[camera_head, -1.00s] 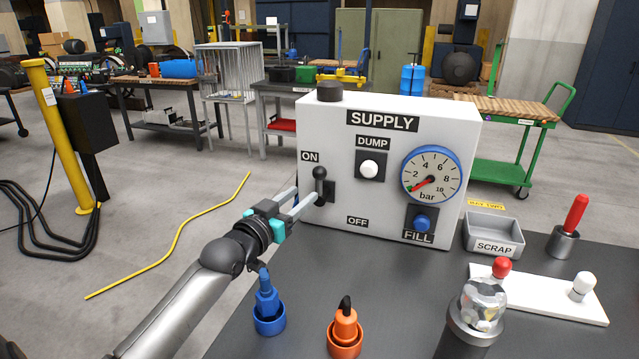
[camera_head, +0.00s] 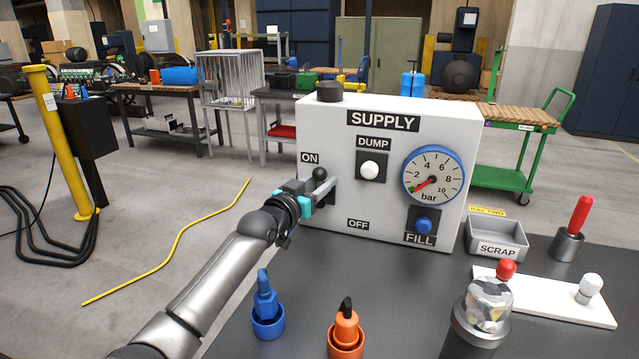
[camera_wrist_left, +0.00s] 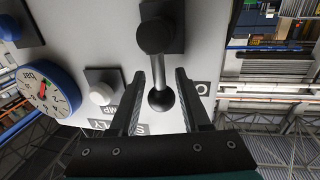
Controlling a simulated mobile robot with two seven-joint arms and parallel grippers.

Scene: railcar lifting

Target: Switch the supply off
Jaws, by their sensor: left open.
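The white supply box (camera_head: 446,119) stands on the dark bench. Its lever, with a black ball knob (camera_head: 320,174), points up toward the ON label (camera_head: 310,158); the OFF label (camera_head: 357,223) is lower down. My left gripper (camera_head: 325,188) is at the lever, its fingers partly hiding it. In the left wrist view the open fingers (camera_wrist_left: 160,74) lie on either side of the lever's rod and ball (camera_wrist_left: 161,99), with visible gaps. My right gripper is not in view.
The box also carries a white DUMP button (camera_head: 370,170), a blue FILL button (camera_head: 424,225) and a gauge (camera_head: 433,176) with its needle low. A blue plug (camera_head: 265,303), an orange plug (camera_head: 346,328) and a SCRAP tray (camera_head: 497,240) are on the bench.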

